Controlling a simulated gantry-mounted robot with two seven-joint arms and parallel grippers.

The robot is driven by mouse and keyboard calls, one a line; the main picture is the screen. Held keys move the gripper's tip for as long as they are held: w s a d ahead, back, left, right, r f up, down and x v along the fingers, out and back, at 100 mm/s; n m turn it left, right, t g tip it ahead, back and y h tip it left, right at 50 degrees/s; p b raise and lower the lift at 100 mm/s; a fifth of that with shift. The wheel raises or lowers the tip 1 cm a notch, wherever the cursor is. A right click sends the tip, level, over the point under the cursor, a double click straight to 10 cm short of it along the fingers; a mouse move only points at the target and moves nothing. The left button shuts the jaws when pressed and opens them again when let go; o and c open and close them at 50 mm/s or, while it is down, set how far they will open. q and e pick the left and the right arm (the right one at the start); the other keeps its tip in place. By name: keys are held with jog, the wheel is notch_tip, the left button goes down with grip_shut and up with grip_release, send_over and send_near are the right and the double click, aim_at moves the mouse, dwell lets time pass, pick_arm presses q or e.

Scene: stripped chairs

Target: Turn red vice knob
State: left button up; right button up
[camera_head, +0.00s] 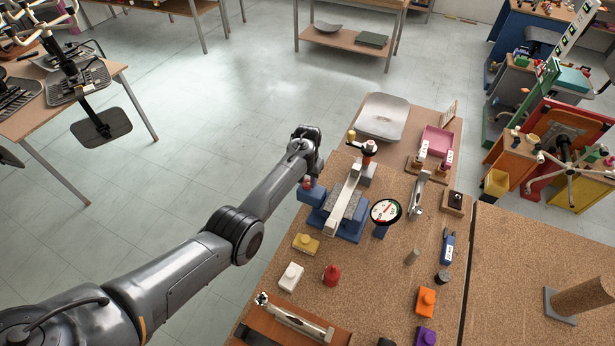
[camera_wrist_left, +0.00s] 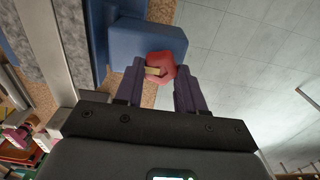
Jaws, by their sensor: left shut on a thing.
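The blue vice (camera_head: 352,230) stands near the left edge of the cork-topped bench, with a long pale bar (camera_head: 345,200) lying across its grey jaws. Its red knob (camera_head: 308,181) is on the vice's left side. My left gripper (camera_head: 306,172) comes down at that side, mostly covered by my own wrist. In the left wrist view, the two purple fingers of my left gripper (camera_wrist_left: 159,76) lie on either side of the red knob (camera_wrist_left: 160,62) and are shut on it. The knob carries a small yellow mark, and the blue vice body (camera_wrist_left: 145,35) is right behind it. My right gripper is not in view.
A round dial gauge (camera_head: 385,211) stands just right of the vice. Yellow (camera_head: 306,243), white (camera_head: 291,276) and red (camera_head: 332,275) pieces lie in front of it. A grey chair shell (camera_head: 382,117) lies behind. Open floor (camera_head: 200,150) is left of the bench.

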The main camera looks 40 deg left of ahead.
pick_arm(q)
jog(key=n, duration=0.3)
jog(key=shift+p, duration=0.3)
jog(key=n, duration=0.2)
jog(key=shift+n, duration=0.4)
jog(key=n, duration=0.2)
jog(key=shift+n, duration=0.3)
jog(key=n, duration=0.3)
jog(key=shift+s+a+n, duration=0.1)
jog(key=shift+n, duration=0.2)
jog(key=n, duration=0.3)
jog(key=shift+f+n+b, duration=0.1)
jog(key=shift+n+b, duration=0.2)
jog(key=shift+b, duration=0.1)
jog(key=n+b, duration=0.1)
jog(key=n, duration=0.1)
jog(key=shift+s+n, duration=0.1)
jog(key=shift+n, duration=0.3)
jog(key=n+b, duration=0.1)
jog(key=n, duration=0.3)
jog(key=shift+b, duration=0.3)
jog(key=shift+n+b, duration=0.45)
jog(key=shift+n, duration=0.75)
